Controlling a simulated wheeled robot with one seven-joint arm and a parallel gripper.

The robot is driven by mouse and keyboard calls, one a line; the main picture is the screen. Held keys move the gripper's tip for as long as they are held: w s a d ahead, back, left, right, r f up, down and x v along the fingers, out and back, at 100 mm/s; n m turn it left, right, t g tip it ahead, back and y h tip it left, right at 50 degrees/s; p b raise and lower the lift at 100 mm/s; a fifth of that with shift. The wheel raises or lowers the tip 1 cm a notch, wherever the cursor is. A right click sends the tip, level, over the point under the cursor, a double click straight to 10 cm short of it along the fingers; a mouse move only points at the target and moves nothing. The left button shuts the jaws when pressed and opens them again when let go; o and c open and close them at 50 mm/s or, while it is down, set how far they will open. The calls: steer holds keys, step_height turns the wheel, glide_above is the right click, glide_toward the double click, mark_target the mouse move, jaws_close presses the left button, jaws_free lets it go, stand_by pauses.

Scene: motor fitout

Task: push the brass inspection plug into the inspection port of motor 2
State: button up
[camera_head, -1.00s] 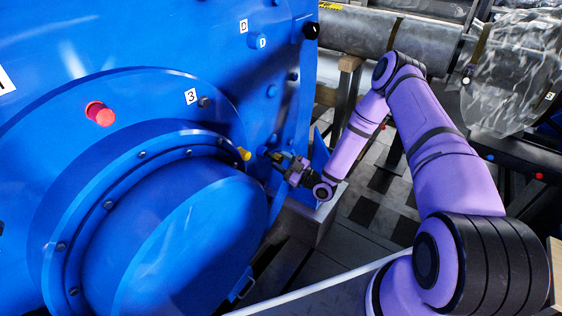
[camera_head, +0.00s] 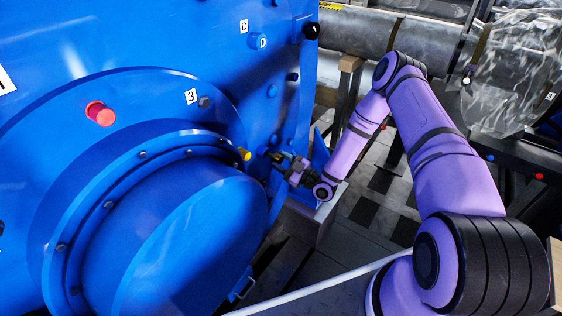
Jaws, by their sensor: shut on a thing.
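A large blue motor (camera_head: 130,110) fills the left of the head view, with a round blue end cover (camera_head: 190,250) at its front. My gripper (camera_head: 275,157) is at the lower right of the motor face, close to it, just right of the end cover. It is shut on a small brass-coloured plug, which shows only as a tiny piece at the fingertips. The inspection port is not clearly visible; the gripper and the cover's edge hide the contact area. I cannot tell whether the plug touches the motor or is in the port.
A yellow cap (camera_head: 244,154) stands out just left of my gripper. A red plug (camera_head: 100,114) and a black knob (camera_head: 311,31) also stick out of the motor. A grey pipe (camera_head: 355,33) and a plastic-wrapped part (camera_head: 515,75) lie behind my arm.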

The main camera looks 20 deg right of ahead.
mark_target(273, 157)
steer(key=shift+w+a, duration=0.55)
steer(key=shift+w, duration=0.15)
steer(key=shift+w+a, duration=0.5)
steer(key=shift+w, duration=0.2)
steer(key=o, duration=1)
steer(key=shift+o, duration=0.2)
steer(key=v, duration=1.1)
steer(key=shift+w, duration=0.1)
steer(key=shift+r, duration=0.1)
